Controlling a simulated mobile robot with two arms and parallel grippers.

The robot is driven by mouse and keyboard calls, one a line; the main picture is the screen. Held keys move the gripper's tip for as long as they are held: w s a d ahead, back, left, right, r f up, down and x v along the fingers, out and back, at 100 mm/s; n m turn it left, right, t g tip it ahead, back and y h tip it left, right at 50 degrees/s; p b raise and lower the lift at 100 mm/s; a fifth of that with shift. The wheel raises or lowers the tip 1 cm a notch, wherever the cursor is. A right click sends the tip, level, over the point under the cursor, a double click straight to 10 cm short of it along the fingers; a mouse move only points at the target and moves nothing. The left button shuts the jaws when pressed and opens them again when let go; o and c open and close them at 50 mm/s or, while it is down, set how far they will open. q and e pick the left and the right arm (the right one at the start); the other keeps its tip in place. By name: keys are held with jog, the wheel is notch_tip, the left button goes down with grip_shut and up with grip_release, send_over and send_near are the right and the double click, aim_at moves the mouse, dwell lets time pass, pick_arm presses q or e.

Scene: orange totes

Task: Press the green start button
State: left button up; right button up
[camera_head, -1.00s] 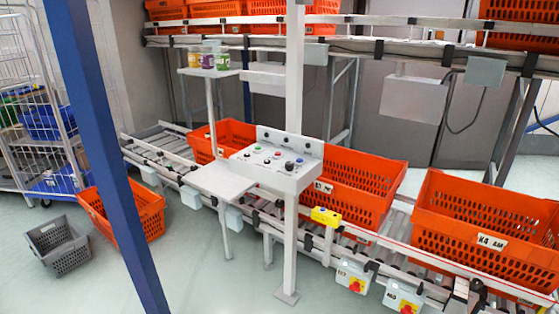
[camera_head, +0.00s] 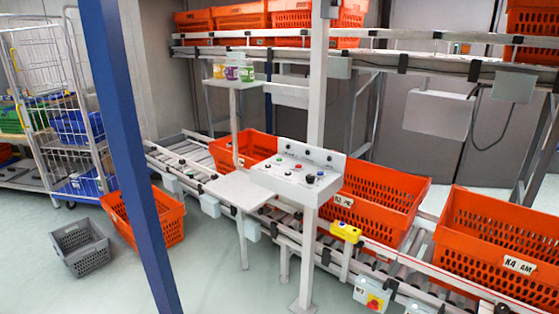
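A white control box (camera_head: 268,178) is fixed to a white post beside the roller conveyor, near the middle of the view. Its top carries several small buttons and knobs. A small green button (camera_head: 279,157) seems to sit near the back left of the panel. A red button (camera_head: 297,167) is to its right, and a black knob (camera_head: 310,179) is nearer the front right. The buttons are tiny, and any labels are unreadable. Neither of my grippers shows in the view.
A blue post (camera_head: 122,150) stands at the left front. Orange totes (camera_head: 385,187) line the conveyor. A white shelf (camera_head: 237,191) juts out left of the box. A grey basket (camera_head: 80,247) and an orange tote (camera_head: 172,219) stand on the floor at left.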

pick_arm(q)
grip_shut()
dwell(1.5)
